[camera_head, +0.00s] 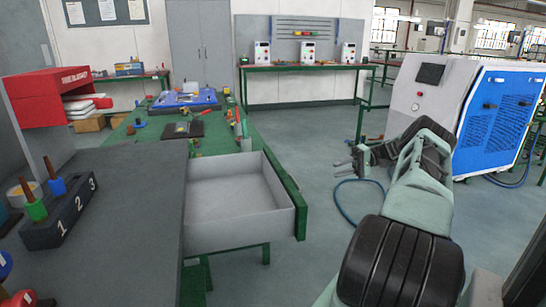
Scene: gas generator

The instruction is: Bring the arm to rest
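My arm (420,185) shows at the right of the head view, pale green with black joints, raised over the floor. My gripper (358,162) is at its far end, pointing left, in free air to the right of the open drawer.
An open, empty grey drawer (238,190) juts from the green workbench (215,145). A dark table (130,220) with a numbered block (62,215) stands at left. A blue-white generator (490,115) stands behind my arm. A blue hose (345,205) lies on the floor.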

